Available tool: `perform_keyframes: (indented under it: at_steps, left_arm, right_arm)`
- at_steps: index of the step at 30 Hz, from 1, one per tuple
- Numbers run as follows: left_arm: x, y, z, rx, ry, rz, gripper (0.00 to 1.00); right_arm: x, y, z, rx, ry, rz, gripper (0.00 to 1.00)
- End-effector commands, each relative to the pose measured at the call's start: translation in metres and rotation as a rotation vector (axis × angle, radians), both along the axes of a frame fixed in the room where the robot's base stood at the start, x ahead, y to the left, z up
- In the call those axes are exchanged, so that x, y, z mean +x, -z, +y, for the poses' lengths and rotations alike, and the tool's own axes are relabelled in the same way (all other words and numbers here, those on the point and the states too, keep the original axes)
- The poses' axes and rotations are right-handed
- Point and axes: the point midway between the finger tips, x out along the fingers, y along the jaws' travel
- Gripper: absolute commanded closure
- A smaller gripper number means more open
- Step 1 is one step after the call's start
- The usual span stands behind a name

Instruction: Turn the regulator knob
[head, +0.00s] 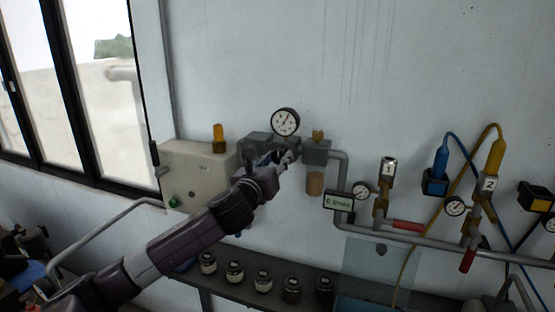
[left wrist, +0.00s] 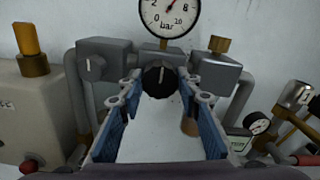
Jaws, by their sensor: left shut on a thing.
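The black round regulator knob (left wrist: 158,80) has a pale mark on its face. It sits below the white pressure gauge (left wrist: 168,14), which also shows in the head view (head: 285,121). My left gripper (head: 284,157) reaches up to the regulator from the lower left. In the left wrist view its two blue-padded fingers (left wrist: 161,84) stand on either side of the knob, their tips at its sides, shut on it. In the head view the gripper mostly hides the knob. My right gripper is in neither view.
A beige box (head: 190,172) with an orange-topped fitting stands left of the regulator. A grey filter unit (head: 316,152) is close on the right. Pipes, valves and hoses run further right. A shelf below holds several jars (head: 235,271).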

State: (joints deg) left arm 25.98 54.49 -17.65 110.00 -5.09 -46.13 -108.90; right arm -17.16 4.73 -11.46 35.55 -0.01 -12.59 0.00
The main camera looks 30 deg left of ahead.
Motion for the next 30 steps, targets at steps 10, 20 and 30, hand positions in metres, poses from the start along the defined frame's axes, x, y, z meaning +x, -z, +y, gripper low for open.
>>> perform_keyframes:
  at_steps: [10, 20, 30]
  left_arm:
    - [-0.0001, 0.0002, 0.0, -0.091, 0.0, -0.022, 0.93]
    - [-0.0001, 0.0003, 0.0, -0.356, 0.0, -0.085, 0.93]
    - [-0.0001, 0.0012, 0.0, -0.672, 0.0, -0.161, 0.93]
  right_arm:
    - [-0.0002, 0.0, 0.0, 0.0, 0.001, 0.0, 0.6]
    - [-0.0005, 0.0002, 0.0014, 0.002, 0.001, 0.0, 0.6]
    - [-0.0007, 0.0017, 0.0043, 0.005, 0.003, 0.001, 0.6]
